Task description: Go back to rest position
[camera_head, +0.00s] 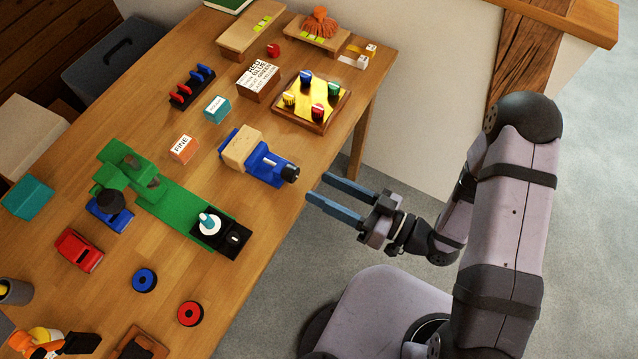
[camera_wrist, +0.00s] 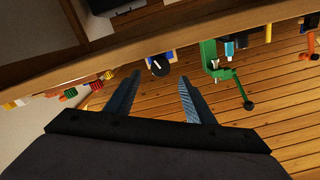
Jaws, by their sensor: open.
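My gripper (camera_head: 335,198) is open and empty, with its two blue fingers apart. In the head view it hangs off the right edge of the wooden table (camera_head: 225,285), just beyond the blue vise, with its fingers pointing left toward the table. In the wrist view my gripper (camera_wrist: 153,92) shows its two fingers with nothing between them. The table's edge and several things on it show beyond the fingertips there.
A blue vise (camera_head: 262,165) holding a wood block sits near the table edge closest to my gripper. A green tool (camera_head: 165,195) with a black end block lies left of it. A yellow board (camera_head: 312,100) with colored pieces stands farther back.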

